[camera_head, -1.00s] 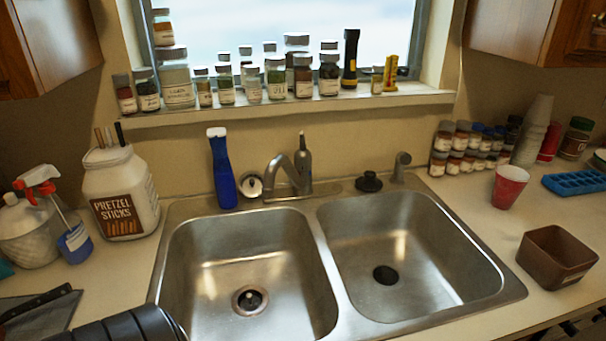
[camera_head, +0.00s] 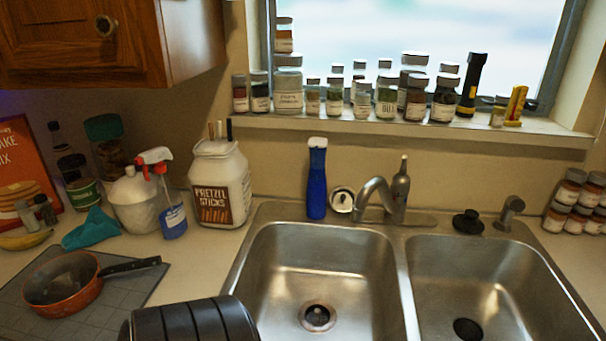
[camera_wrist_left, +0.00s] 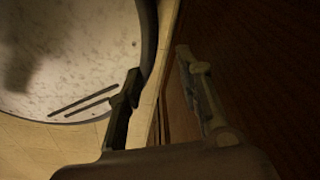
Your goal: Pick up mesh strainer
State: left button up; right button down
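I cannot make out a mesh strainer with certainty in either view. My left gripper (camera_wrist_left: 158,65) shows in the left wrist view with its two dark fingers apart and nothing between them. Beyond its left finger is a large, pale speckled round surface (camera_wrist_left: 70,45) with a dark rim, cut off by the frame; I cannot tell what it is. My left gripper and my right gripper cannot be made out in the head view.
An orange pan (camera_head: 62,285) with a black handle lies on a grey mat (camera_head: 105,318) at left. A black ribbed object (camera_head: 190,322) is at the bottom edge.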

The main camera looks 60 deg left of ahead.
aim_at(316, 316)
jog(key=u, duration=1.75)
